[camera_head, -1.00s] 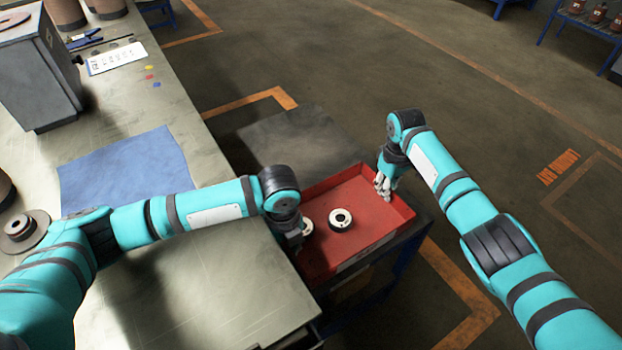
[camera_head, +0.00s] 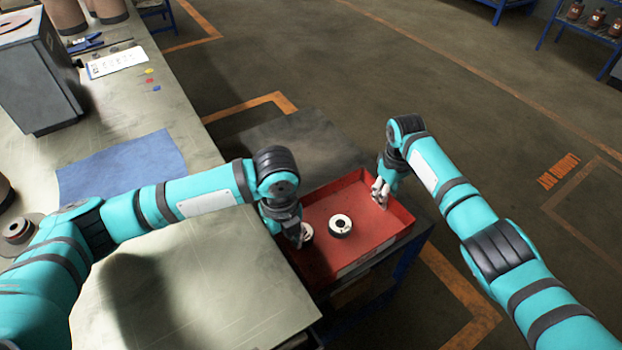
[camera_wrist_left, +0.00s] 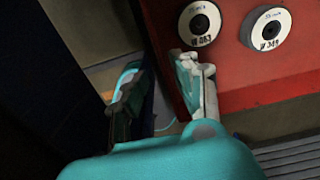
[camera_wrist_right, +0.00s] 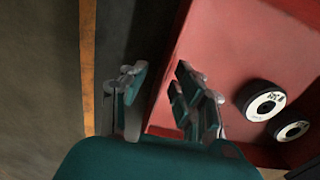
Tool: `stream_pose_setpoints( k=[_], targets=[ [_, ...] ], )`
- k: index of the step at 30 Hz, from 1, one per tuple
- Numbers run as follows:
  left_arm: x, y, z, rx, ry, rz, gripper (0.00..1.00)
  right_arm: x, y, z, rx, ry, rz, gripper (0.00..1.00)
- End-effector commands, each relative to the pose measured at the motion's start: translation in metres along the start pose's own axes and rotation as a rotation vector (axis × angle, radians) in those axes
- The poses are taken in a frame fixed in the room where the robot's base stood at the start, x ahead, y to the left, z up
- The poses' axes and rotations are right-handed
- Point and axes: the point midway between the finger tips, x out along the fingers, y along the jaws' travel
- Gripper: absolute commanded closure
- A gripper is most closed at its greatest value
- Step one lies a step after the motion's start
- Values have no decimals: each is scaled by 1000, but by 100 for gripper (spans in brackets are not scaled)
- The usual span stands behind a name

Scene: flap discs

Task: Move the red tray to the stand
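The red tray (camera_head: 372,195) rests on a dark-topped surface beside the grey-green bench, with two flap discs in it: one (camera_head: 340,225) near the middle and one (camera_head: 306,231) close to my left gripper. My left gripper (camera_head: 294,238) is at the tray's left wall. In the left wrist view its fingers (camera_wrist_left: 160,95) are apart, with the tray's edge between or just below them. My right gripper (camera_head: 380,193) is at the right wall. In the right wrist view its fingers (camera_wrist_right: 160,98) are apart on either side of the tray's edge. Contact with the walls cannot be told.
The bench (camera_head: 215,285) fills the left, with a blue cloth (camera_head: 125,168), a grey box (camera_head: 38,75) and a disc stack (camera_head: 18,230). The dark top (camera_head: 300,140) is bare behind the tray. Open floor (camera_head: 420,80) lies beyond.

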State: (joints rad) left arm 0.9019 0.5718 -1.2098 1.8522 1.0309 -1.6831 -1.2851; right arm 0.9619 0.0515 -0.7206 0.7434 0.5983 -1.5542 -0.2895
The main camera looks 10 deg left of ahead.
Motion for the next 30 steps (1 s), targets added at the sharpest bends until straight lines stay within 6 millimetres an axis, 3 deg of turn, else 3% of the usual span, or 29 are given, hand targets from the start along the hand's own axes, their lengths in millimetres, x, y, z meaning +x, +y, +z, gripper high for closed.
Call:
stream_pose_setpoints(
  k=[3, 8, 21, 30],
  targets=[
    [-13, 0, 0, -1, -1, -1, 71, 0, 0, 0, 0, 0, 0, 71],
    [-18, 0, 0, 0, 0, 1, 71, -12, 0, -1, 0, 2, 0, 71],
    [-17, 0, 0, 0, 0, 1, 71, -99, 0, 0, 0, 2, 1, 71],
    [-17, 0, 0, 0, 0, 1, 71, -120, 0, 0, 0, -1, -1, 71]
  ],
)
